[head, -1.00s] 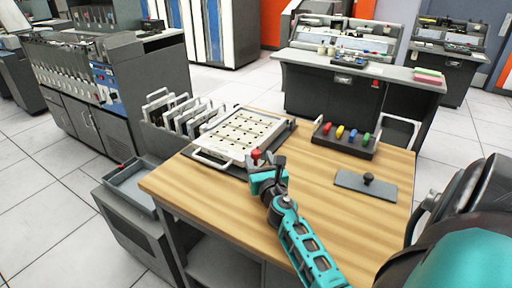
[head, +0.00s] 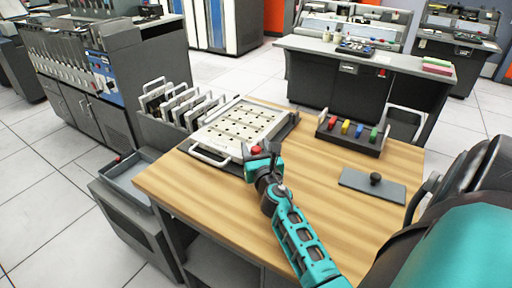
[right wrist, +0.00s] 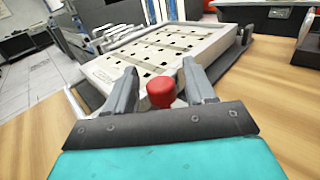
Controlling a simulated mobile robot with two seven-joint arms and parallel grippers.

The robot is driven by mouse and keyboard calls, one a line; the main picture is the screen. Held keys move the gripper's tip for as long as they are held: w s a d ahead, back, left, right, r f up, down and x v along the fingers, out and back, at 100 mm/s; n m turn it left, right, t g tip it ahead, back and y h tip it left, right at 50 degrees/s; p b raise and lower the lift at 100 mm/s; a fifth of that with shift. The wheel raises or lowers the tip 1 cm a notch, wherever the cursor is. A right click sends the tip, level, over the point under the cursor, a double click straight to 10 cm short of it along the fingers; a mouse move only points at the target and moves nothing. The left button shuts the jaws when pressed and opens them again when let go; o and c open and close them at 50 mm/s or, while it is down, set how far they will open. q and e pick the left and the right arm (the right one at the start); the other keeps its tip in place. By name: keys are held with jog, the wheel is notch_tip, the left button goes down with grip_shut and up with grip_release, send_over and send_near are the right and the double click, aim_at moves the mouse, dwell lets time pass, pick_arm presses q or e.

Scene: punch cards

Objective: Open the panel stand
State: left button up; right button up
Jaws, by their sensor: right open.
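The panel stand (head: 287,133) is a dark base on the wooden table, holding a white punched panel (head: 245,122) with a white handle at its near left. A red knob (head: 256,150) sits at the stand's near right corner. My right gripper (head: 264,154) is at this knob. In the right wrist view the red knob (right wrist: 160,92) lies between the two open fingers (right wrist: 163,90), with no clear grip on it. The panel lies just beyond the fingers there. My left gripper is not in view.
A rack of upright panels (head: 185,106) stands left of the table. A dark block with coloured plugs (head: 352,130) and a grey plate with a black knob (head: 373,183) lie on the table's right. The front of the wooden table (head: 200,195) is clear.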

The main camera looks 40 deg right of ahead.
jog(key=c, duration=1)
grip_shut()
jog(key=shift+r, duration=0.15)
